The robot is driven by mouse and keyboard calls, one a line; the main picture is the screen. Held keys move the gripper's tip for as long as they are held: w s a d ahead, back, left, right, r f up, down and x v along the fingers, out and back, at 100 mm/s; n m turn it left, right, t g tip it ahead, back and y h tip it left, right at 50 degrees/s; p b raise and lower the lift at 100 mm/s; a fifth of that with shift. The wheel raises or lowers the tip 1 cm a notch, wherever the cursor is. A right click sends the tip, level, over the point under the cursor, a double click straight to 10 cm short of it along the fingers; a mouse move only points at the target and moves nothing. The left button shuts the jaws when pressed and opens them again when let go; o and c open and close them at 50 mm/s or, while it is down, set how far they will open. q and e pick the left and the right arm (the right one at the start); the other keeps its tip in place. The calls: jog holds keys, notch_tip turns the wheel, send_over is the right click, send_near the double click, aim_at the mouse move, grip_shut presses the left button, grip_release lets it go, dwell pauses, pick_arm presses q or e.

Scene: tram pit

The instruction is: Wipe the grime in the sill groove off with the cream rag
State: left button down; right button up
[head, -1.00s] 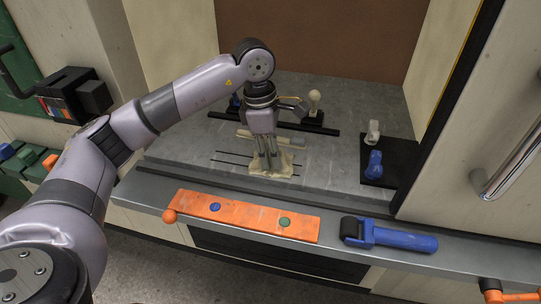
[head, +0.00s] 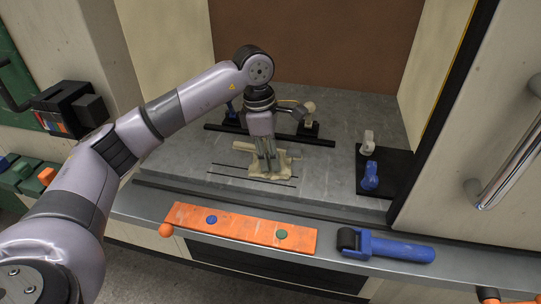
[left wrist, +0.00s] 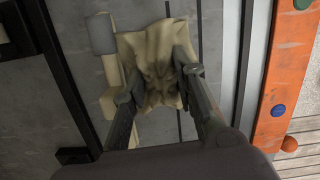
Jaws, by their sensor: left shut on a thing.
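My left gripper (head: 267,167) points down and is shut on the cream rag (head: 269,175), low at the grey sill (head: 335,185). The bunched rag (left wrist: 155,60) also shows between the two fingers (left wrist: 158,84) in the left wrist view. Thin dark lines (head: 228,174) run along the sill on both sides of the rag, which hides part of them. I cannot tell grime from groove there. A pale stick-like tool (head: 241,147) lies just behind the rag, partly hidden. My right gripper is not in view.
A black bar (head: 318,142) lies farther back, with small pieces behind it. A black plate (head: 398,172) with a blue piece (head: 370,177) stands right. An orange strip (head: 245,226) and a blue-handled roller (head: 400,249) lie on the front ledge. A cabinet wall bounds the right.

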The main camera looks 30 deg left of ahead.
pick_arm(q)
notch_tip(320, 180, up, 4)
jog(key=p, duration=0.3)
jog(key=shift+r, duration=0.25)
notch_tip(320, 180, up, 2)
jog(key=shift+r+p, duration=0.1)
jog(key=shift+p, duration=0.6)
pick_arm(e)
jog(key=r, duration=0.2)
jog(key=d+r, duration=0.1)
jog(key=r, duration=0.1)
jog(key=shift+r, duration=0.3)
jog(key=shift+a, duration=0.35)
